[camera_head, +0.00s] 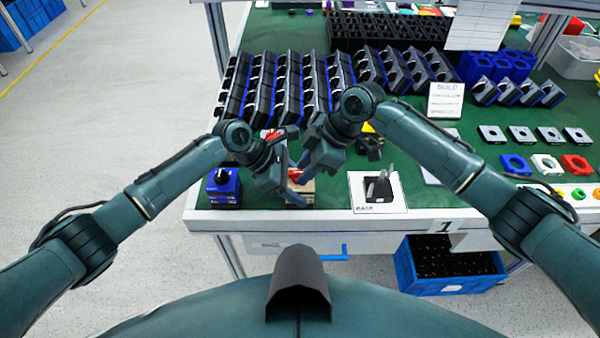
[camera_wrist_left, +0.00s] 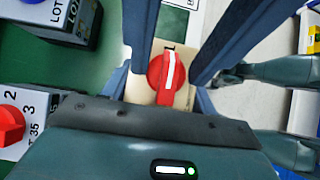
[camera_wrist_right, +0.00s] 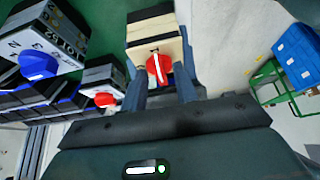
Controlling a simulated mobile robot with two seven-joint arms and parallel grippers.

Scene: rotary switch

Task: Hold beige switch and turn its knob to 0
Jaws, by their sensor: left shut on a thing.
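The beige switch (camera_head: 301,188) is at the table's front edge in the head view, partly hidden by both grippers. Its red knob with a white line shows in the left wrist view (camera_wrist_left: 167,78), near a printed 1, and in the right wrist view (camera_wrist_right: 158,68). My left gripper (camera_head: 287,192) is shut on the switch body. My right gripper (camera_head: 308,172) is at the knob side; in the right wrist view its fingers (camera_wrist_right: 161,90) stand apart on either side of the knob. Whether they touch the knob is unclear.
A blue switch with a black knob (camera_head: 223,184) stands left of the grippers. A white card with a dark holder (camera_head: 378,191) lies to the right. Rows of black switches (camera_head: 288,88) fill the table behind. A blue crate (camera_head: 450,266) is below the front edge.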

